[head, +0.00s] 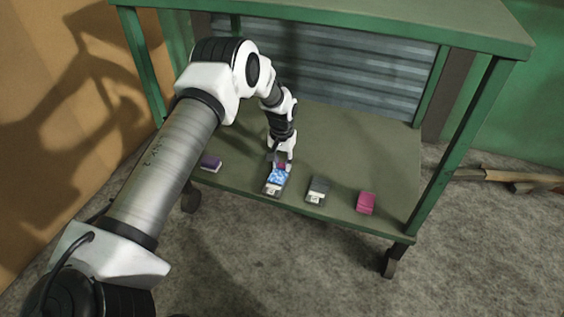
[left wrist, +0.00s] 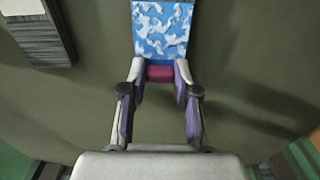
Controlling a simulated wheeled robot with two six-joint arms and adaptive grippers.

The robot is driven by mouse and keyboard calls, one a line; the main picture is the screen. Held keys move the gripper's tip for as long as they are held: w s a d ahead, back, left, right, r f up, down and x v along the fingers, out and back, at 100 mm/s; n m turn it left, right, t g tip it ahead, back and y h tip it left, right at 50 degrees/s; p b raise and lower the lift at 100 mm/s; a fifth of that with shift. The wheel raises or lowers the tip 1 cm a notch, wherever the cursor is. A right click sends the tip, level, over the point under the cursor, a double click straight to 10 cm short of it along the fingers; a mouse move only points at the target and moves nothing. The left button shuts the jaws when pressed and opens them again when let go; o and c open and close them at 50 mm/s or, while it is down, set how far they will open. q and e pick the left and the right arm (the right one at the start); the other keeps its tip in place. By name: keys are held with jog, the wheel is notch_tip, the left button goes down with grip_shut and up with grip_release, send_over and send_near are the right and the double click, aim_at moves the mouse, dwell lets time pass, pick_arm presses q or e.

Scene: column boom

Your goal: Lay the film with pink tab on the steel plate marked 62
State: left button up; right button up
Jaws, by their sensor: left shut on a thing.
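My left gripper (head: 281,160) reaches down over the lower shelf. In the left wrist view it (left wrist: 159,92) is shut on the pink tab (left wrist: 160,74) of a blue-and-white patterned film (left wrist: 162,30). In the head view the film (head: 277,175) is over a dark plate with a pale label (head: 271,188), covering much of it. I cannot tell whether film and plate touch. A second dark plate with a pale label (head: 317,187) is to its right. The numbers on both labels are too small to read. My right gripper is not in view.
A purple block (head: 210,163) lies left of the film and a pink block (head: 366,203) lies at the right, both on the green shelf (head: 345,150). A green tabletop (head: 420,24) and its legs frame the shelf. A dark ridged block (left wrist: 36,38) shows in the left wrist view.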

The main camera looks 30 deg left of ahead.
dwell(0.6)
pick_arm(q)
jog(key=shift+f, duration=0.1)
jog(key=o, duration=0.9)
jog(key=shift+o, duration=0.5)
jog(key=o, duration=0.4)
notch_tip(320, 180, up, 7)
jog(key=p, duration=0.7)
